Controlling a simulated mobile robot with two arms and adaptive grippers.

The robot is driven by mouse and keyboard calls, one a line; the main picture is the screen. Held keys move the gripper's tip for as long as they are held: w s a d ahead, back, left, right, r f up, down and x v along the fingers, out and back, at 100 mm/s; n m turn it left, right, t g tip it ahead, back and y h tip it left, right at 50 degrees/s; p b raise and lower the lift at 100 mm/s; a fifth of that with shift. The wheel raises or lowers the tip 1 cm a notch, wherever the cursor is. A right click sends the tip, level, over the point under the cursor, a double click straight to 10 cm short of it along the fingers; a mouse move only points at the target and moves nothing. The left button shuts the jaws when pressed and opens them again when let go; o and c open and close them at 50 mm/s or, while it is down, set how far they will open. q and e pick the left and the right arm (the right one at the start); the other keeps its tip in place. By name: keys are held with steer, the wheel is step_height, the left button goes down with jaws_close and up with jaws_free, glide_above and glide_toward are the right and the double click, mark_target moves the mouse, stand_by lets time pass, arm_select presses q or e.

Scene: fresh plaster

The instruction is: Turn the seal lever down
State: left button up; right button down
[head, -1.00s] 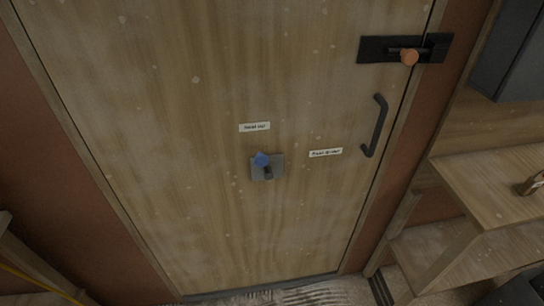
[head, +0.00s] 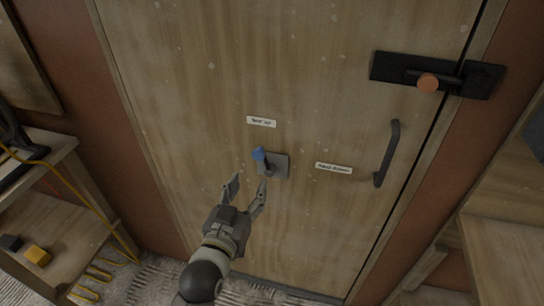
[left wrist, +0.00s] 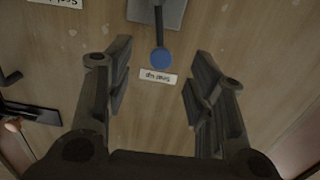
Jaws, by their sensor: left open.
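The seal lever is on a wooden door. Its blue knob (head: 259,153) sits at the end of a short dark arm on a grey square plate (head: 279,166). The lever points up toward the "Seal up" label (head: 261,122). My left gripper (head: 246,190) is open and empty, just below and left of the lever. In the left wrist view, which is upside down, the blue knob (left wrist: 161,60) shows in the gap between the spread fingers (left wrist: 160,72), beyond them; I see no contact. My right gripper is not in view.
A second label (head: 333,168) is right of the plate. A dark door handle (head: 387,153) and a black bolt with an orange knob (head: 427,83) are farther right.

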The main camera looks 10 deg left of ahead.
mark_target(257, 156)
arm_select(q)
steer(key=shift+t+y, duration=0.3)
steer(key=w, duration=0.2)
steer(key=w+r+p, duration=0.1)
steer(key=w, duration=0.2)
steer(key=w+r, duration=0.1)
steer(key=w, duration=0.2)
steer(key=shift+w+a+r, duration=0.15)
steer(key=shift+w+r, duration=0.05)
steer(key=shift+w, duration=0.9)
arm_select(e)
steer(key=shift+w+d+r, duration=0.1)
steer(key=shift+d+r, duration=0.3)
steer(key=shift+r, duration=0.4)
arm_select(q)
steer(key=shift+c, duration=0.4)
jaws_close()
